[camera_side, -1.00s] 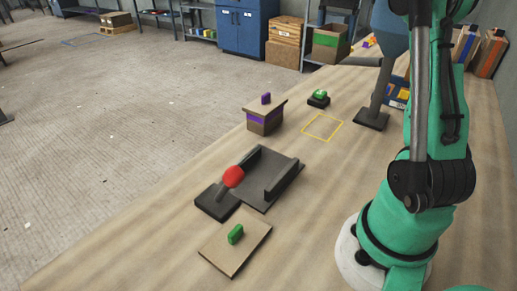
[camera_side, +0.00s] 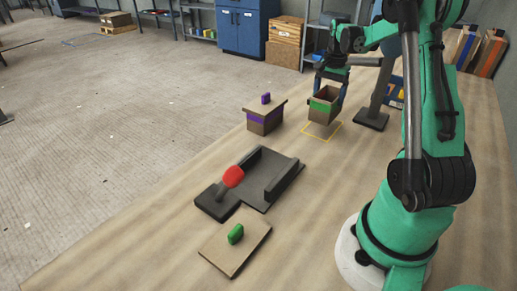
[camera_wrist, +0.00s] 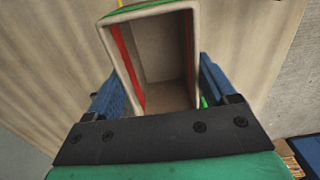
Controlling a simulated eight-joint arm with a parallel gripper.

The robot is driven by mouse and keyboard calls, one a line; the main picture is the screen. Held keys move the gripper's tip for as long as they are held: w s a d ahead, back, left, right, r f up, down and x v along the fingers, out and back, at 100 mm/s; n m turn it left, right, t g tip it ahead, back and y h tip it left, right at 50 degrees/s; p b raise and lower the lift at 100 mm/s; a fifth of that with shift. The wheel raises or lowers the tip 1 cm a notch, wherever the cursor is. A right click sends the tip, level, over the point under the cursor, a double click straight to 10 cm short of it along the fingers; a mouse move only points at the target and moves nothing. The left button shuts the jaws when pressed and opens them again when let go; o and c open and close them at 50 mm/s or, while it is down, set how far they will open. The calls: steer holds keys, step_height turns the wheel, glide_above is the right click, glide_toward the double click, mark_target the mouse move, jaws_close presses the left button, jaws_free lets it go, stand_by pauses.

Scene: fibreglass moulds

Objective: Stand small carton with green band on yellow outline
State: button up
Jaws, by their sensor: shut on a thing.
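The small open-topped carton with a green band (camera_side: 322,106) is upright in my gripper (camera_side: 328,92), at the far part of the yellow outline (camera_side: 333,134). Its lower end covers the outline's far side. I cannot tell whether it touches the table or hangs just above. In the wrist view I look into the empty carton (camera_wrist: 165,50), with red along its inner walls and a blue jaw on either side. A sliver of yellow shows beyond its rim.
A purple-banded carton (camera_side: 264,118) with a lid and purple block stands to the left. A dark post base (camera_side: 371,119) is close on the right. A dark tray (camera_side: 274,178), a red-knobbed device (camera_side: 231,178) and a board with a green handle (camera_side: 235,250) are nearer.

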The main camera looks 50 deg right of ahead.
steer(key=shift+f, duration=1.75)
steer(key=shift+f, duration=0.1)
steer(key=o, duration=1.1)
step_height(320, 180, up, 12)
step_height(320, 180, down, 12)
steer(key=shift+f, duration=0.2)
step_height(320, 180, up, 3)
steer(key=shift+f, duration=0.1)
steer(key=shift+r, duration=0.65)
